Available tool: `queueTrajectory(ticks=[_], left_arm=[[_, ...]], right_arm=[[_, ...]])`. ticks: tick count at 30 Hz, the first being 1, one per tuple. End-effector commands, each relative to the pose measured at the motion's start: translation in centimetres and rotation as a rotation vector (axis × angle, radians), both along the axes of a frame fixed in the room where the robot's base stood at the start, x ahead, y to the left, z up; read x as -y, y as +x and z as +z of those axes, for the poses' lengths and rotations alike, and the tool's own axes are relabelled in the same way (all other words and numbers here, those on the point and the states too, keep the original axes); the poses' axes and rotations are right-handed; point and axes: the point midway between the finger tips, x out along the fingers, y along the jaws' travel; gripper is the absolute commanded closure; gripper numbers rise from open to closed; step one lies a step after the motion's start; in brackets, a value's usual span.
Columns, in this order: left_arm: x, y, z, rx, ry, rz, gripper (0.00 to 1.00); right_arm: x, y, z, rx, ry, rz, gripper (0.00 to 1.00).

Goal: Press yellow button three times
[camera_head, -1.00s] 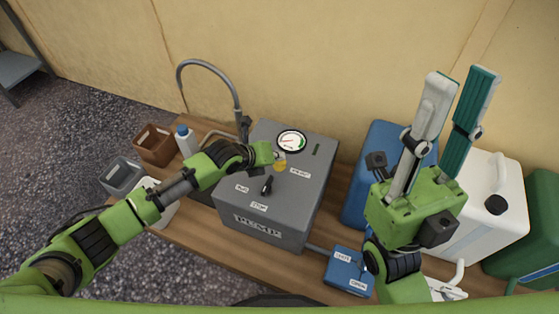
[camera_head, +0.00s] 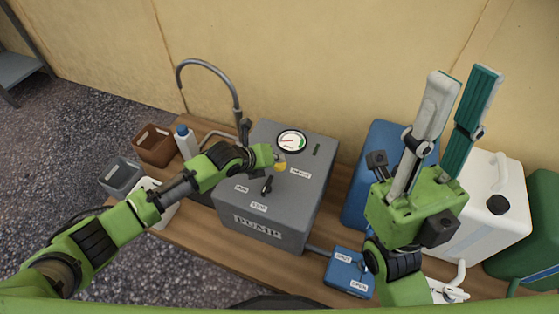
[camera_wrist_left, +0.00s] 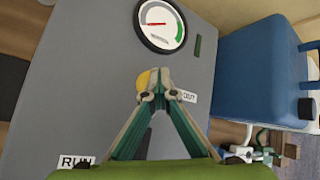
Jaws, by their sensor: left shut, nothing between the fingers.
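The yellow button (camera_head: 281,168) is on the top of the grey pump box (camera_head: 262,222), below the round gauge. It is partly hidden by my left gripper (camera_head: 278,159), whose arm reaches in from the left. In the left wrist view, the yellow button (camera_wrist_left: 143,80) shows beside the joined fingertips of my left gripper (camera_wrist_left: 160,76), partly behind them. The fingers are shut and empty. I cannot tell whether they touch the button. My right gripper (camera_head: 462,75) is open and empty, with its fingers pointing up over the right side.
The gauge (camera_head: 291,140) and a black switch (camera_head: 267,185) are on the pump's top. A blue canister (camera_head: 382,140) and a white canister (camera_head: 493,215) stand at right. A small blue box (camera_head: 348,270) lies in front. Brown (camera_head: 155,145) and grey bins (camera_head: 121,176) are at left.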

Motion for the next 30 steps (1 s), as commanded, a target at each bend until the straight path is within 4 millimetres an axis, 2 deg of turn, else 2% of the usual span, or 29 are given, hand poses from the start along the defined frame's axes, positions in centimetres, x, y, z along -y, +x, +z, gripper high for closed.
queueTrajectory(ticks=[3, 14, 30], left_arm=[[-0.1, -0.2, -0.5, -0.007, 0.004, 0.0, 1.0], [-0.1, -0.2, -0.6, -0.008, 0.005, 0.0, 1.0], [-0.2, -0.2, 2.2, -0.005, 0.003, 0.001, 1.0]], right_arm=[[0.0, 0.0, -0.1, 0.0, 0.0, 0.0, 0.75], [0.0, 0.0, -0.3, -0.011, 0.001, 0.0, 0.75], [0.0, 0.1, 2.0, -0.013, 0.0, 0.0, 0.75]])
